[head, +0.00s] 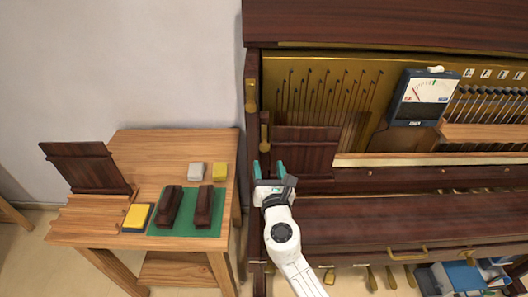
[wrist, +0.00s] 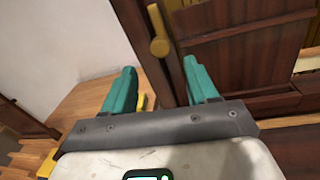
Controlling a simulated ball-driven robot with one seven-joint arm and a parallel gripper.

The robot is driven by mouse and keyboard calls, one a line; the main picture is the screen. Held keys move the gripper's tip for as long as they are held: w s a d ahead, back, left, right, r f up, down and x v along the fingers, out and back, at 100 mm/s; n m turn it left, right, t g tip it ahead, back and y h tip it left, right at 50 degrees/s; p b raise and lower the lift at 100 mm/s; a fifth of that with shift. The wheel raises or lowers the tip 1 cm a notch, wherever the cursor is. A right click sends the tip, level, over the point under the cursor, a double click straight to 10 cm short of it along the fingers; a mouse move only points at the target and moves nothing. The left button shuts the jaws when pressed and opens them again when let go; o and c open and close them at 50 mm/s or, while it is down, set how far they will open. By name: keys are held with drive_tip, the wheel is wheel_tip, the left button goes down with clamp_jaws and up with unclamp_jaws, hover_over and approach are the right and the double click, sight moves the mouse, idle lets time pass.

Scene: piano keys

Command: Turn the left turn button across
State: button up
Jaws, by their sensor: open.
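The left turn button (head: 264,131) is a small brass bar with a round end, on the dark left post of the piano. It stands upright along the post, beside a dark wooden panel (head: 305,150). In the wrist view the button (wrist: 158,30) shows at the top, nearly upright, with its round end lowest. My gripper (head: 268,170) is just below the button in the head view. Its teal fingers are open and empty; in the wrist view the gripper (wrist: 160,76) has the button beyond and between its fingertips, apart from both.
A wooden side table (head: 150,150) stands left of the piano, with a green mat (head: 187,228) and dark blocks on it. A meter (head: 424,95) leans at the right inside the piano. The piano's dark ledge (head: 390,205) runs to the right of my gripper.

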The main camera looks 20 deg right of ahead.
sight(265, 149)
drive_tip(key=w, duration=0.3)
drive_tip(key=w+d, duration=0.1)
drive_tip(key=w, duration=0.3)
drive_tip(key=shift+d+b, duration=0.2)
drive_tip(key=shift+b, duration=0.15)
drive_tip(key=c, duration=1)
